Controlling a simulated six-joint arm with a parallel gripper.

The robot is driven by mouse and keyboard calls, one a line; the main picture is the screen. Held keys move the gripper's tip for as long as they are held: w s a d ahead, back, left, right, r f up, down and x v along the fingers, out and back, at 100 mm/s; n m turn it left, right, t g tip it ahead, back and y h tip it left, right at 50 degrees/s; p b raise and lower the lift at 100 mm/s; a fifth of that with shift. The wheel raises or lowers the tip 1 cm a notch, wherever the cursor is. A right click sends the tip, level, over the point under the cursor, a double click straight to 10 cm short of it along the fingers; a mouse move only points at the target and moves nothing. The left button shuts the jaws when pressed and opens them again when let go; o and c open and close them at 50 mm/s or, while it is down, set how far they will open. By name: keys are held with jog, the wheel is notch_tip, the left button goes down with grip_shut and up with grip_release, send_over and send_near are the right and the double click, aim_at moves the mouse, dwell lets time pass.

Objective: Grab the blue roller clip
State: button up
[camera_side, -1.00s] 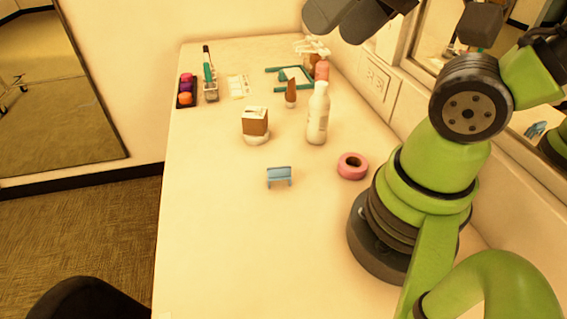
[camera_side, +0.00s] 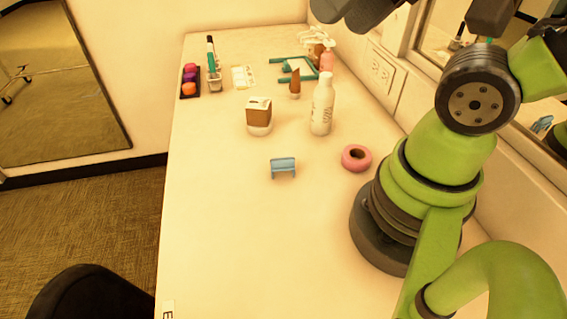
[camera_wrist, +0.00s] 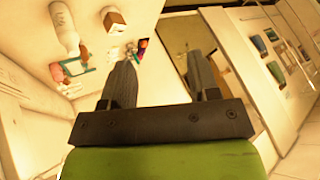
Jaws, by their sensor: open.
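The blue roller clip (camera_side: 283,166) is a small light-blue piece on the pale counter (camera_side: 230,235), near the middle of the side view. It lies apart from the other objects. I cannot make it out in the wrist view. My gripper (camera_wrist: 163,60) is open in the wrist view, with its two dark fingers spread and nothing between them. It is raised away from the clip; its fingers are not clearly visible in the side view.
A pink tape roll (camera_side: 357,158) lies right of the clip. A white bottle (camera_side: 322,105) and a brown-and-white carton (camera_side: 259,115) stand behind it. A dark tray with coloured balls (camera_side: 190,80) is at the far left. Counter left and front of the clip is clear.

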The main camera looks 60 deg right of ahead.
jog(key=shift+w, duration=0.1)
jog(key=n+g+h, duration=0.2)
jog(key=n+g, duration=0.5)
jog(key=n, duration=0.5)
send_over(280, 159)
notch_tip(280, 159, down, 19)
jog(key=shift+f, duration=5.25)
jog(key=shift+c, duration=0.2)
jog(key=c, duration=1)
